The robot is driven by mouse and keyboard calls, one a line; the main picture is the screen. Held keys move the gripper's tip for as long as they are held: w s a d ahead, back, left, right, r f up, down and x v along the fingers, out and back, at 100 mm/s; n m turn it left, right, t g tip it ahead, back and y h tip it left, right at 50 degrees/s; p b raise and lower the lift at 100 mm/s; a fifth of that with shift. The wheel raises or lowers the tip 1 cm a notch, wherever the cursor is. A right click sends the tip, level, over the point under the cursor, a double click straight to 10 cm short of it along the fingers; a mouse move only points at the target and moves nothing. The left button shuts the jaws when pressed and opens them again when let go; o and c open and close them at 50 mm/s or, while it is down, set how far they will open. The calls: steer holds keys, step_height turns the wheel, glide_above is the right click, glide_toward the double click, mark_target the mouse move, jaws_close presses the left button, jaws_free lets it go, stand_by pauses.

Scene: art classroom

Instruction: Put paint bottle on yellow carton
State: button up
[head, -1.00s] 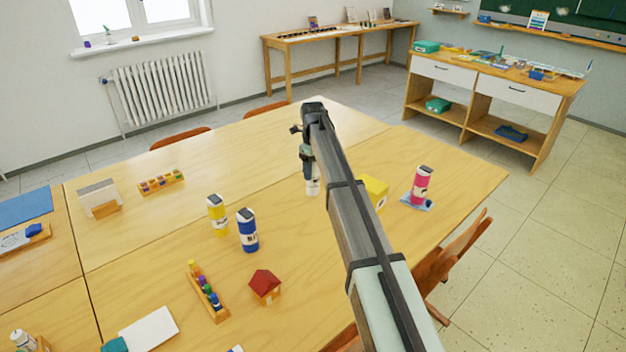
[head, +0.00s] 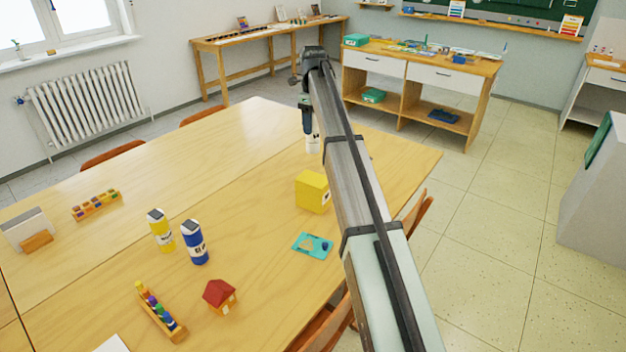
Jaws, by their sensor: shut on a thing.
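My gripper (head: 308,118) is shut on a white paint bottle (head: 312,142), which hangs upright below it, partly covered by the fingers. The yellow carton (head: 312,192) stands on the table, lower in the picture than the bottle, and the two look apart. The bottle's exact height and distance from the carton cannot be told from this one view. A yellow bottle (head: 161,232) and a blue bottle (head: 194,244) stand side by side to the left of the carton.
A teal card (head: 312,245) lies in front of the carton. A red-roofed toy house (head: 220,296) and a bead rack (head: 160,312) are at the front left. My arm covers the table right of the carton. The table's back middle is clear.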

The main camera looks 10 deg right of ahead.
mark_target(313, 154)
steer(key=shift+n, duration=0.6)
steer(key=shift+s+a+f, duration=0.1)
steer(key=shift+s+f, duration=0.2)
steer(key=shift+f, duration=1.35)
steer(key=shift+s+d+f, duration=0.1)
steer(key=shift+s+f, duration=0.2)
steer(key=shift+f, duration=1.3)
steer(key=shift+s+a+f, duration=0.1)
steer(key=shift+s+f, duration=0.2)
steer(key=shift+f, duration=1.35)
steer(key=shift+f, duration=0.1)
steer(key=o, duration=1.4)
step_height(313, 154, up, 12)
steer(key=shift+r, duration=0.1)
